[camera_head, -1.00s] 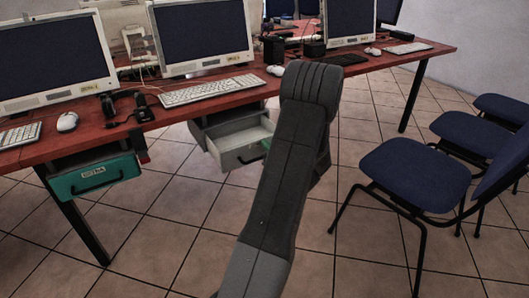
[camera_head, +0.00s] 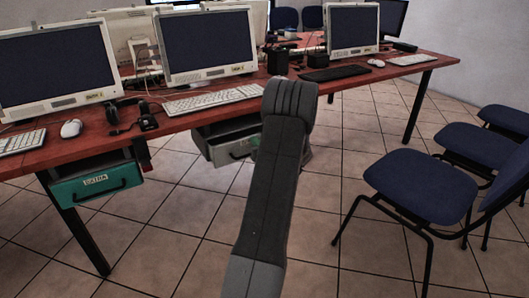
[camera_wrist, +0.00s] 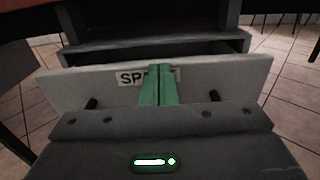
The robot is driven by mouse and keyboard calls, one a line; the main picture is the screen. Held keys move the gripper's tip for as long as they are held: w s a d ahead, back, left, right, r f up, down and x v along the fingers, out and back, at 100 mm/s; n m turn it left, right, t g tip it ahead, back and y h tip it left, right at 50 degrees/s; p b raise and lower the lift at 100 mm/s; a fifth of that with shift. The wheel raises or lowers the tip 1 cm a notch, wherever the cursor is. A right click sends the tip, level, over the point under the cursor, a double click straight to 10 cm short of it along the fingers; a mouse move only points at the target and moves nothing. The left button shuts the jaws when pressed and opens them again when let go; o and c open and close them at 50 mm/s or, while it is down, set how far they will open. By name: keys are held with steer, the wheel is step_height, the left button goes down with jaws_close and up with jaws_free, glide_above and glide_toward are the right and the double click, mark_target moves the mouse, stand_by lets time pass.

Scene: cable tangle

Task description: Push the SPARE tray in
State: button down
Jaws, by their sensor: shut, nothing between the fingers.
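The SPARE tray is the grey tray under the table; its front shows in the head view (camera_head: 226,152) and in the wrist view (camera_wrist: 225,78). Its label (camera_wrist: 128,78) reads "SP", with the rest behind my fingers. My gripper (camera_wrist: 160,72) is shut, its green fingers together at the middle of the tray front, seemingly touching it. Dark space shows behind the top of the front, so the tray stands slightly out of its housing (camera_wrist: 150,40). In the head view my arm hides most of the gripper.
A teal EXTRA tray (camera_head: 97,186) hangs under the table (camera_head: 205,107) at left. Monitors, keyboards and a headset (camera_head: 128,110) stand on top. Blue chairs (camera_head: 420,185) stand at right. The tiled floor between is clear.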

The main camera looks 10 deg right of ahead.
steer(key=x, duration=0.5)
steer(key=shift+w, duration=0.1)
steer(key=shift+w+r, duration=0.15)
steer(key=shift+r, duration=0.1)
steer(key=shift+r, duration=0.1)
steer(key=shift+b, duration=0.3)
